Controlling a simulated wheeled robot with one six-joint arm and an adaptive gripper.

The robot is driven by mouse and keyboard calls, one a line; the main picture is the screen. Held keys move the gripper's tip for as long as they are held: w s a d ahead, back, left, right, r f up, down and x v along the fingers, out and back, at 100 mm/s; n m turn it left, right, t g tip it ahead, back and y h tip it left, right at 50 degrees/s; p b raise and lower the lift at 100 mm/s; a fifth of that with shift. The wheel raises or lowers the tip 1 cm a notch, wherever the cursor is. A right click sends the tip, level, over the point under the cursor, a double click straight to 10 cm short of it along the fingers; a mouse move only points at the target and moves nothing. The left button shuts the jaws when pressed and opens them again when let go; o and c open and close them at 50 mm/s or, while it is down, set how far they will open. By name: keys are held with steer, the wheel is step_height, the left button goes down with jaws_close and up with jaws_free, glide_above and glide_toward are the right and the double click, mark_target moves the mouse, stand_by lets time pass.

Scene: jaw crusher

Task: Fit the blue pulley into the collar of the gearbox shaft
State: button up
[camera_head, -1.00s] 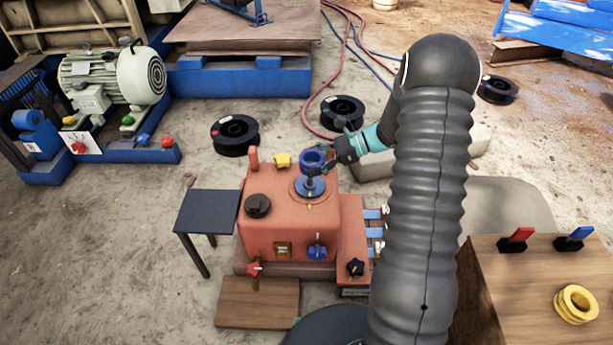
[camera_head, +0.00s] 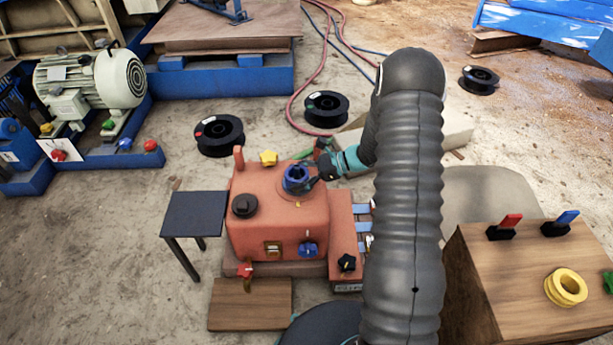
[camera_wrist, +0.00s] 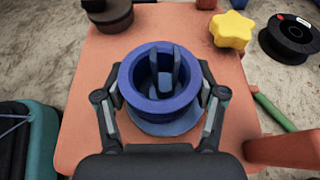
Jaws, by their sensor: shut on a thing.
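The blue pulley (camera_head: 298,187) is a short, thick ring at the top of the red gearbox (camera_head: 277,226). My gripper (camera_head: 305,180) is shut on it from the right in the head view. In the wrist view, the pulley (camera_wrist: 128,88) sits between the two fingers of my gripper (camera_wrist: 163,98). Upright blue prongs of the shaft collar (camera_wrist: 163,68) show inside the ring's hole. A blue disc (camera_wrist: 165,127) shows under the pulley's near edge. Whether the pulley rests on this disc or is slightly above it I cannot tell.
On the gearbox top stand a black knob (camera_head: 244,206) and a yellow star knob (camera_head: 268,157). A green rod (camera_wrist: 273,113) and a red post lie right of the pulley in the wrist view. A wooden box (camera_head: 520,285) with a yellow pulley (camera_head: 566,287) stands right.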

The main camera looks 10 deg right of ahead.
steer(key=shift+f, duration=0.25)
steer(key=o, duration=1.5)
